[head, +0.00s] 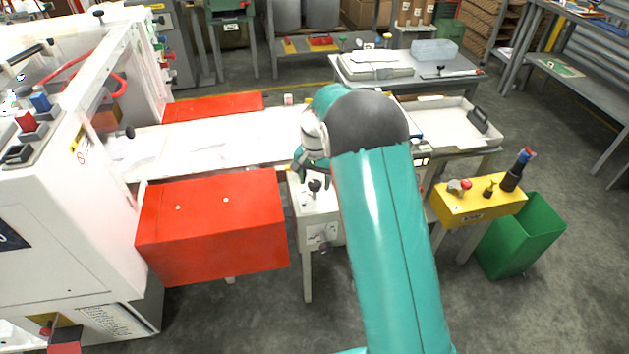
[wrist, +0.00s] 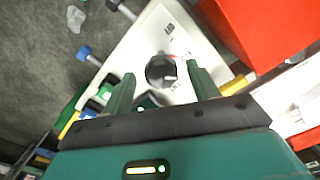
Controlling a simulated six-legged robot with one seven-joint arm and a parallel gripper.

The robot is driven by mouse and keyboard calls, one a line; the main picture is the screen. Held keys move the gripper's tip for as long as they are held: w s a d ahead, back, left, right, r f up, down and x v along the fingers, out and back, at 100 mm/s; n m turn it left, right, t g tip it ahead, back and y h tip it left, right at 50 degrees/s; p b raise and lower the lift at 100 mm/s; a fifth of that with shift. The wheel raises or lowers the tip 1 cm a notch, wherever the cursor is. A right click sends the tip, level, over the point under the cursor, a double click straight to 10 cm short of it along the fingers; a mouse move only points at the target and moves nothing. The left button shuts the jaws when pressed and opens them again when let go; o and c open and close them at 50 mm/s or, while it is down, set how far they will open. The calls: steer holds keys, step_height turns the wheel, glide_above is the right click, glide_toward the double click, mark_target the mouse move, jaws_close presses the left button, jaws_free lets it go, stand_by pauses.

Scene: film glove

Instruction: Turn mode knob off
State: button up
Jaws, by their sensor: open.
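A black round knob (wrist: 160,71) sits on a white panel in the wrist view, with small dark markings beside it. In the head view a black knob (head: 315,186) stands on top of a small white stand (head: 305,211). My gripper (wrist: 160,76) is open, its two green fingers pointing at the panel on either side of the knob as seen in the wrist view. I cannot tell whether either finger touches it. In the head view my gripper (head: 314,172) is just above the stand, partly hidden by my teal arm. The knob's exact setting is too small to read.
A red box (head: 213,226) stands close to the left of the stand, beside a white machine (head: 60,230). To the right are a yellow control box (head: 478,204) and a green bin (head: 521,238). Grey floor is free in front.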

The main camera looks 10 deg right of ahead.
steer(key=shift+w+f, duration=0.1)
steer(key=shift+f, duration=0.3)
steer(key=c, duration=1)
steer(key=shift+n, duration=0.4)
steer(key=n, duration=0.5)
steer(key=shift+r, duration=0.1)
steer(key=n, duration=0.6)
steer(key=shift+d, duration=0.1)
steer(key=o, duration=1)
